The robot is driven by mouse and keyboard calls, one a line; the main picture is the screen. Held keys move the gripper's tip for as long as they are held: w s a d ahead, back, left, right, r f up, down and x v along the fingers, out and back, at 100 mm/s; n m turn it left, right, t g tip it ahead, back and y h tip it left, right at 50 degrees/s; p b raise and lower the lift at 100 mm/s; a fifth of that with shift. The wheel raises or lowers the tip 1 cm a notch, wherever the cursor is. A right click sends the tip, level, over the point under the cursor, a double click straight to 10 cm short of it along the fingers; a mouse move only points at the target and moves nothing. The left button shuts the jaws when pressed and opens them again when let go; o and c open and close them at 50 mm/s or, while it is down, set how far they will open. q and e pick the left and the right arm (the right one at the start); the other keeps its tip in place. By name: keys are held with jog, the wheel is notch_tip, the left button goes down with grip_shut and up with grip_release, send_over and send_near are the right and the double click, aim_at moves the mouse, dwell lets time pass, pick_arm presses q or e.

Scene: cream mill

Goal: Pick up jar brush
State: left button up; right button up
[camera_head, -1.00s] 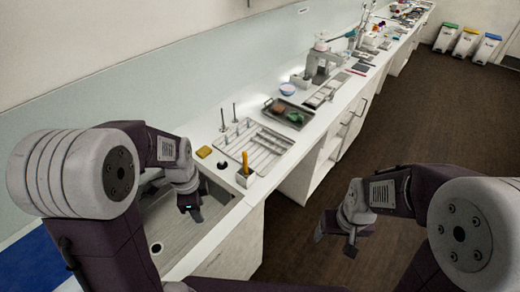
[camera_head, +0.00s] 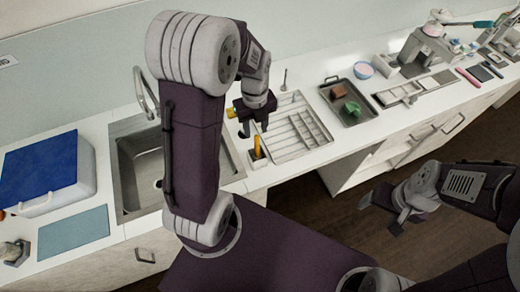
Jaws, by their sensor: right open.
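An upright yellow-orange handle, likely the jar brush (camera_head: 257,144), stands in a small light holder (camera_head: 257,162) on the counter, just right of the sink; its lower end is hidden in the holder. My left gripper (camera_head: 255,130) hangs just above and behind the handle in the picture, its dark fingers looking spread with the handle's top close below them. I see no grasp. My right gripper (camera_head: 388,211) is open and empty, out over the floor in front of the counter.
A metal drying rack (camera_head: 298,135) lies right of the holder, with a dark tray (camera_head: 348,103) beyond it. The sink (camera_head: 138,160) is to the left, partly behind my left arm. A blue-topped white box (camera_head: 40,170) stands at the far left.

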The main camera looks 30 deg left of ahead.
aim_at(257, 145)
pick_arm(q)
jog(key=shift+s+f, duration=0.4)
jog(key=shift+f, duration=0.3)
jog(key=shift+s+d+f, duration=0.1)
jog(key=shift+s+f, duration=0.1)
jog(key=shift+f, duration=0.1)
jog(key=shift+d+f, duration=0.1)
jog(key=shift+d, duration=0.15)
jog(key=shift+w+d+f, duration=0.15)
jog(key=shift+w+f, duration=0.05)
jog(key=shift+f, duration=0.05)
notch_tip(257, 145, down, 5)
jog(key=shift+s+r+p, duration=0.1)
jog(key=shift+s+p, duration=0.05)
jog(key=shift+p, duration=0.5)
jog(key=c, duration=0.4)
grip_shut()
